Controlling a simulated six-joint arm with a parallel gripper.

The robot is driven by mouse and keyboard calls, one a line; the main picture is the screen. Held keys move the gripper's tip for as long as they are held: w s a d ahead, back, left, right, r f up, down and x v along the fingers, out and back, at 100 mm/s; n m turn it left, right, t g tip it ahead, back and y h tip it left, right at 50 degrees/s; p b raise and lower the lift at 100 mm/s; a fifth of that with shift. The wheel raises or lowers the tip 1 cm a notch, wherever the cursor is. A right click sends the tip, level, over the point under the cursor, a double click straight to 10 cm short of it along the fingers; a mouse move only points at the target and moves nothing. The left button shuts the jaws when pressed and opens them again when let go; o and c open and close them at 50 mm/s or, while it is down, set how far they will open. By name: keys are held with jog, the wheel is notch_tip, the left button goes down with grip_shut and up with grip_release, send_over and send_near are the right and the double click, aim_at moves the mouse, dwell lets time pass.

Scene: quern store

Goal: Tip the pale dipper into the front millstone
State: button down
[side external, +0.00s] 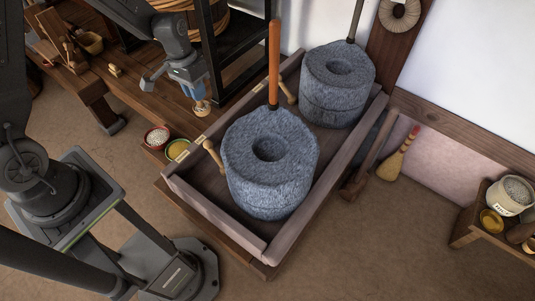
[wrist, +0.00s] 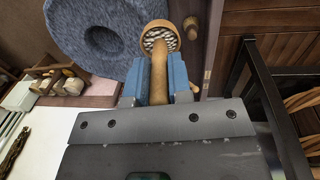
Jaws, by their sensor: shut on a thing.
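The pale dipper (wrist: 158,75) is in the wrist view, its handle between the blue fingers of my gripper (wrist: 161,82). Its round cup (wrist: 160,38) holds speckled dark and pale pieces. In the side view my gripper (side external: 192,92) is shut on the dipper (side external: 202,107), held above the left edge of the wooden trough, apart from the front millstone (side external: 268,185). That millstone is grey, with a dark central hole and an upright orange-brown pole at its back. A grey millstone (wrist: 100,40) also shows left of the cup in the wrist view; I cannot tell which one.
The rear millstone (side external: 337,85) stands behind in the same trough (side external: 308,205). Two small bowls, one of white grain (side external: 157,137) and one yellow (side external: 178,150), are left of the trough. A black frame (side external: 232,65) stands close behind my gripper.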

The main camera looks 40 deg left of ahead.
jog(key=w+d+f+y, duration=0.1)
jog(key=w+d+f, duration=0.3)
jog(key=d, duration=0.6)
jog(key=w+d+f, duration=0.4)
jog(key=d, duration=0.6)
jog(key=shift+s+a+f+t+h, duration=0.1)
jog(key=shift+a+f+t+h, duration=0.15)
jog(key=shift+a+f+h, duration=1.05)
jog(key=shift+s+a+f+t+h, duration=0.15)
jog(key=shift+a+t+h, duration=0.3)
jog(key=shift+h, duration=1.7)
jog(key=shift+s+a+f+t+h, duration=0.1)
jog(key=shift+a+f+h, duration=0.8)
jog(key=shift+h, duration=0.85)
jog(key=shift+r, duration=0.15)
